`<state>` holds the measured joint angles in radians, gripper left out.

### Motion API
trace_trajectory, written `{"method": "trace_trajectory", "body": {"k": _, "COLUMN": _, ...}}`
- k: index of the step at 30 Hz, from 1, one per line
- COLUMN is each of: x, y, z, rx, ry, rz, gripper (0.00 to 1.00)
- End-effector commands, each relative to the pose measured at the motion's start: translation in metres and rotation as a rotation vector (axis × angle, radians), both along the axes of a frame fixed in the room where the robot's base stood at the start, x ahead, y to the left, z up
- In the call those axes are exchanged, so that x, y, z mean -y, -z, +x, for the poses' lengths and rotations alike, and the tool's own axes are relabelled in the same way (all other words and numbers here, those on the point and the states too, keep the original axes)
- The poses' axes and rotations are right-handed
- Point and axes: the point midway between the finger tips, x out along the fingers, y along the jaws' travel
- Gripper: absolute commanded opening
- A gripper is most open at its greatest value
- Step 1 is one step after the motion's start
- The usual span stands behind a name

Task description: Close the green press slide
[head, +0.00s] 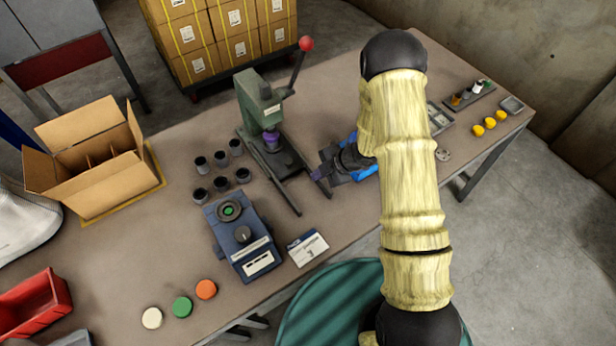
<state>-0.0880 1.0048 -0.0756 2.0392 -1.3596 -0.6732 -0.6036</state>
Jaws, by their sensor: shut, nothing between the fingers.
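The green press (262,110) stands near the middle of the table, with a lever ending in a red ball (306,43) raised at its upper right. A purple part (271,137) sits under its head. Its slide (280,160) shows at the base between two dark rails that run toward the table's front edge. My arm covers the table area to the right of the press.
Several dark cups (222,170) stand left of the press. A blue control box (242,236) and a white card (307,247) lie in front. An open carton (92,160) is at left. Yellow caps (490,123) and small trays (512,105) are at far right.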

Motion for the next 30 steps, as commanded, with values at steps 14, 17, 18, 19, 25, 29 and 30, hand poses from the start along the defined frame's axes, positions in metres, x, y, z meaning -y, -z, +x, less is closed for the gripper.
{"method": "trace_trajectory", "body": {"k": 14, "x": 0.027, "y": -0.043, "z": -0.012, "rx": -0.003, "ry": -0.008, "rz": -0.001, "gripper": 0.00}}
{"method": "trace_trajectory", "body": {"k": 17, "x": 0.030, "y": -0.043, "z": -0.011, "rx": -0.003, "ry": -0.003, "rz": -0.001, "gripper": 0.00}}
{"method": "trace_trajectory", "body": {"k": 18, "x": 0.031, "y": -0.043, "z": -0.011, "rx": -0.003, "ry": 0.000, "rz": -0.001, "gripper": 0.00}}
{"method": "trace_trajectory", "body": {"k": 19, "x": 0.032, "y": -0.043, "z": -0.011, "rx": -0.003, "ry": 0.001, "rz": -0.001, "gripper": 0.00}}
{"method": "trace_trajectory", "body": {"k": 25, "x": 0.032, "y": -0.043, "z": -0.011, "rx": -0.003, "ry": 0.002, "rz": -0.001, "gripper": 0.00}}
{"method": "trace_trajectory", "body": {"k": 29, "x": 0.031, "y": -0.044, "z": -0.010, "rx": -0.001, "ry": 0.007, "rz": -0.004, "gripper": 0.00}}
{"method": "trace_trajectory", "body": {"k": 30, "x": 0.032, "y": -0.047, "z": -0.008, "rx": 0.001, "ry": 0.021, "rz": -0.008, "gripper": 0.00}}
